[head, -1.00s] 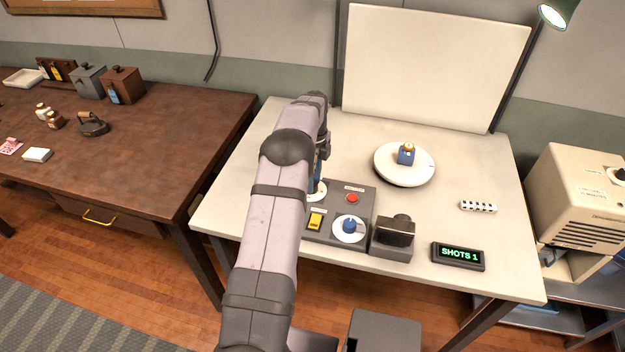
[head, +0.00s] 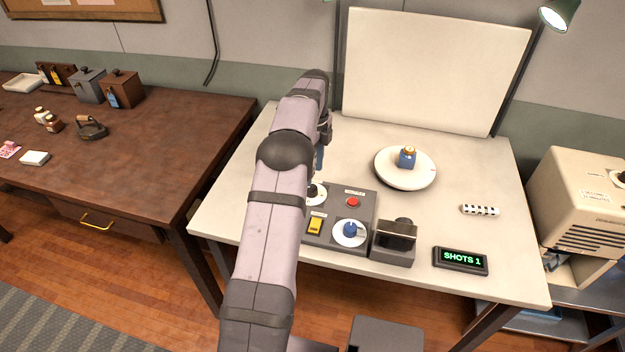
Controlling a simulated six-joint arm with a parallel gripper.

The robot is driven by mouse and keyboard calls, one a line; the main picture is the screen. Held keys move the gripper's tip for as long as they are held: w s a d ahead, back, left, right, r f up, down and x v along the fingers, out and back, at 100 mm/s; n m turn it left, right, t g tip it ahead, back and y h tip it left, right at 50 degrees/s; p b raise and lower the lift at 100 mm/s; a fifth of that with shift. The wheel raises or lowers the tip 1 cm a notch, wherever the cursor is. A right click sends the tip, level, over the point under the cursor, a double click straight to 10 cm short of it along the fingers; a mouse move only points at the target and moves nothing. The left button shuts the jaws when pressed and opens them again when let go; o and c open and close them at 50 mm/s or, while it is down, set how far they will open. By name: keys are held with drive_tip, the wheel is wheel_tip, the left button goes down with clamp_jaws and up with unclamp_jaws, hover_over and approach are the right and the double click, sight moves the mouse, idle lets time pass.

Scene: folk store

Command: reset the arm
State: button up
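My arm reaches up over the left part of the white table (head: 480,170). My gripper (head: 320,158) is mostly hidden behind the arm. Only a small bluish tip shows, above the back left of the grey control panel (head: 335,190) and apart from it. I cannot tell whether it is open or shut. The panel has a red button (head: 352,202), a yellow switch (head: 314,226), a blue knob on a white dial (head: 350,230) and a dark knob on a white dial (head: 316,193), partly hidden by my arm.
A white turntable (head: 395,178) bears a small blue bottle-like object (head: 407,157). A dark block (head: 394,243), a "SHOTS 1" display (head: 460,260) and a black-and-white strip (head: 480,210) are on the table. A white backdrop (head: 430,70) stands behind. A brown table (head: 140,170) is at left.

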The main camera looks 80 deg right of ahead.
drive_tip(key=shift+r, duration=0.85)
